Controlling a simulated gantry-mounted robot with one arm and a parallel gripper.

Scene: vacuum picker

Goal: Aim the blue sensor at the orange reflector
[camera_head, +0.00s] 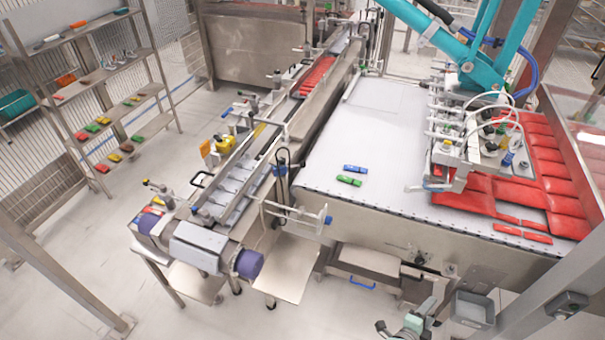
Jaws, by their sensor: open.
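A small blue block (280,171), which looks like the sensor, is on a post at the near right side of the narrow conveyor. Its facing direction is too small to tell. An orange plate (205,148), which looks like the reflector, stands on the conveyor's left side, across from the blue block. My gripper (407,318) is at the bottom edge, right of centre, in front of the wide machine and far from both. It is open, with nothing seen between its fingers. Its lower part is cut off by the frame.
The narrow conveyor (228,190) runs diagonally, with brackets and a bent bar beside the blue block. A wide white belt (375,135) carries blue and green packs and many red ones under a teal picker arm (480,50). A shelf rack (85,80) stands left. Floor at lower left is clear.

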